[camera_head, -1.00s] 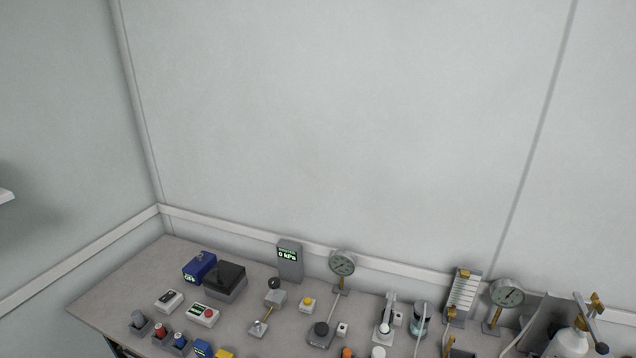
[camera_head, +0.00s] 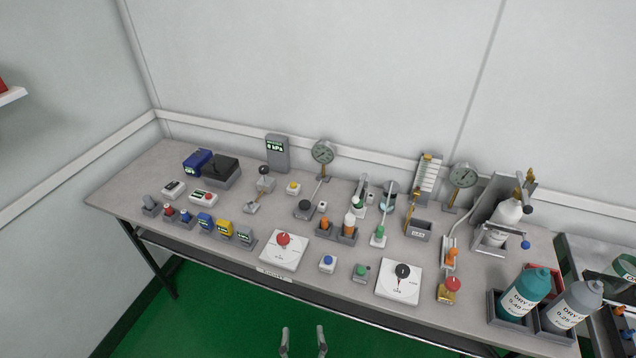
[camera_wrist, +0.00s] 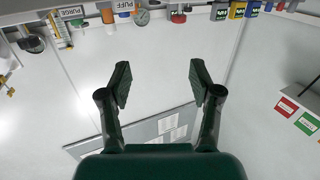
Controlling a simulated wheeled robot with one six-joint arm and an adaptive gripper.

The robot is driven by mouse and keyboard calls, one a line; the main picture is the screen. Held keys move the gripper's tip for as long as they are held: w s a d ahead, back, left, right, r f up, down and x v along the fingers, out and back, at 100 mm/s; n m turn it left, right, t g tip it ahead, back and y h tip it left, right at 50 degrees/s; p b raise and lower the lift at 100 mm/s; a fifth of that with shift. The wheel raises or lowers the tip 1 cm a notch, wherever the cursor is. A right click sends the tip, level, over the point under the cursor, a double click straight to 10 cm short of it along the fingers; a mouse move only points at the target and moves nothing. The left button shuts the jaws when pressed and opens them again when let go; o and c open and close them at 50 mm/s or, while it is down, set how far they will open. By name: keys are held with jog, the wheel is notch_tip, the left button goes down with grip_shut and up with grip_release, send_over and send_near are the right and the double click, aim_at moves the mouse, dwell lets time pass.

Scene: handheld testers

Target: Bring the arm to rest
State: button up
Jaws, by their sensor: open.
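My gripper (camera_head: 303,342) shows at the bottom edge of the head view, in front of the bench and over the green floor. In the wrist view my gripper (camera_wrist: 162,84) has its two dark fingers spread wide apart. Nothing is between them, and it touches nothing. The rest of my arm is out of the head view.
A grey bench (camera_head: 130,185) spans the head view, crowded with testers, gauges (camera_head: 323,152) and two labelled bottles, one teal (camera_head: 524,292). A second table (camera_head: 575,245) stands at the right. The green floor (camera_head: 215,310) before the bench looks clear.

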jog(key=s+d+f+n+g+y, duration=0.15)
jog(key=s+d+f+g, duration=0.35)
jog(key=s+d, duration=0.9)
jog(key=s+d+r+m+t+h, duration=0.1)
jog(key=s+d+r, duration=0.3)
jog(key=s+r, duration=0.2)
jog(key=s+d+r+m+t+h, duration=0.1)
jog(key=s+d+r, duration=0.2)
jog(key=s+r, duration=0.4)
jog(key=shift+s+d+h, duration=0.35)
jog(key=shift+s+d, duration=0.05)
jog(key=shift+s, duration=0.2)
